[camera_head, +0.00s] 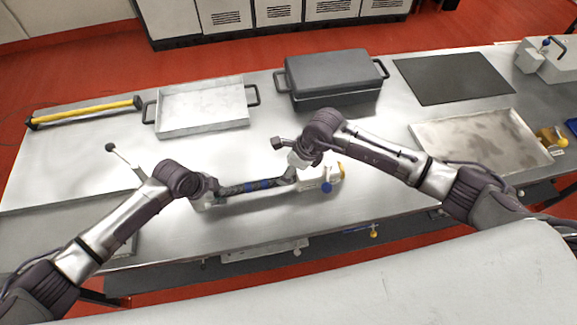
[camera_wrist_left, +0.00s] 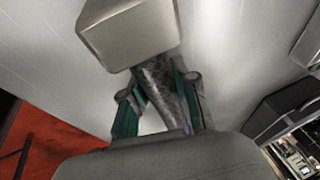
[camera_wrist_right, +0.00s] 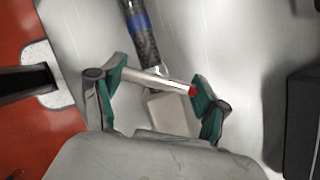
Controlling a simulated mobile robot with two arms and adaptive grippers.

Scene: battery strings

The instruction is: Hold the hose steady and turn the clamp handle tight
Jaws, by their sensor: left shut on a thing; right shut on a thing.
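A dark braided hose (camera_head: 245,187) with blue bands lies along a pale fixture (camera_head: 285,196) on the metal bench. It shows in the left wrist view (camera_wrist_left: 165,95) between the green finger pads, under a beige block (camera_wrist_left: 125,32). My left gripper (camera_head: 211,189) is shut around the hose near its left end. My right gripper (camera_head: 297,160) is at the hose's right end. In the right wrist view, the silver clamp handle (camera_wrist_right: 158,80), a bar with a red tip, spans between my right fingers (camera_wrist_right: 160,86), gripped end to end. The clamp beneath is mostly hidden.
A blue knob (camera_head: 326,187) and a yellow part sit at the fixture's right. Behind stand a shallow tray (camera_head: 203,127), a lidded dark case (camera_head: 335,97) and a yellow-edged bar (camera_head: 85,112). A dark mat (camera_head: 452,78) and another tray (camera_head: 478,162) lie right.

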